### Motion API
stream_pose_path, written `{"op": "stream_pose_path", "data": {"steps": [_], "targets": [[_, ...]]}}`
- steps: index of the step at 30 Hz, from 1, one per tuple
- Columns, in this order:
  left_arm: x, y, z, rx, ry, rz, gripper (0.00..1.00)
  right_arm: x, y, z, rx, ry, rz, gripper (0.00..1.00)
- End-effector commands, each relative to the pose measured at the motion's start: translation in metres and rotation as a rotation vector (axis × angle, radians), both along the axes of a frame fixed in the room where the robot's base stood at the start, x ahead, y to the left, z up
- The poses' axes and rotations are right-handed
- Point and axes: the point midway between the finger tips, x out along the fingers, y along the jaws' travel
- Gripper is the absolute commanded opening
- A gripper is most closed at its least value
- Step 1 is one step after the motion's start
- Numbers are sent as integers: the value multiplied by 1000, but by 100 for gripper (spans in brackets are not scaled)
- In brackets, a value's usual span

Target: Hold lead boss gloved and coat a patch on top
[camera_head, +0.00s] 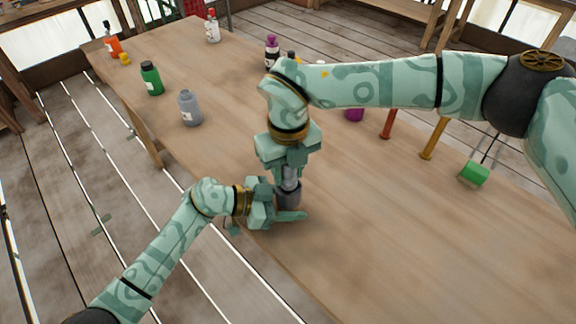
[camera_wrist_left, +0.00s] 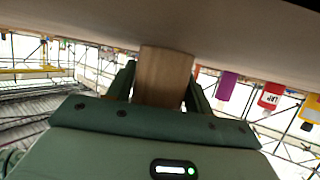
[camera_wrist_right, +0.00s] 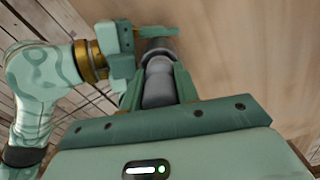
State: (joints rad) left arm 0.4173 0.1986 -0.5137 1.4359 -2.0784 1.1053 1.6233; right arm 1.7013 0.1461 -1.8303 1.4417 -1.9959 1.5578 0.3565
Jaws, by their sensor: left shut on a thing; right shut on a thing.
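A dark grey cylinder (camera_head: 289,198), which I take as the lead boss, stands near the table's front edge; it also shows in the right wrist view (camera_wrist_right: 157,48). My left gripper (camera_head: 279,208) is shut around it from the left, low by the tabletop. Between its jaws the left wrist view shows a brown-looking cylinder (camera_wrist_left: 163,75). My right gripper (camera_head: 288,165), above the boss, is shut on a lighter grey rounded piece (camera_wrist_right: 158,85). That piece meets or sits just over the boss; I cannot tell whether they are joined. No coated patch is visible.
The wooden table (camera_head: 400,230) is clear at the right front. Grey (camera_head: 190,108), green (camera_head: 151,78) and orange (camera_head: 113,45) bottles stand on the left. A purple-capped bottle (camera_head: 271,52) stands behind my right arm. A green block tool (camera_head: 474,173) is at right.

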Motion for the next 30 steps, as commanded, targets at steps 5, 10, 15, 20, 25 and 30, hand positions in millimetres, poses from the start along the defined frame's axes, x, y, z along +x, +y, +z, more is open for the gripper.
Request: {"op": "stream_pose_path", "data": {"steps": [5,10,15,20,25,30], "targets": [[0,0,0,-1,1,0,26,-2,0,-1,-1,3,0,8],[0,0,0,-1,1,0,26,-1,-4,3,-1,3,-1,8],[0,0,0,0,1,0,26,-1,-15,19,-1,0,-1,8],[0,0,0,0,0,0,26,-1,-26,35,0,1,0,8],[0,0,0,0,0,0,26,-1,-38,52,-1,0,-1,8],[0,0,0,0,0,0,26,-1,-48,66,-1,2,-1,8]]}}
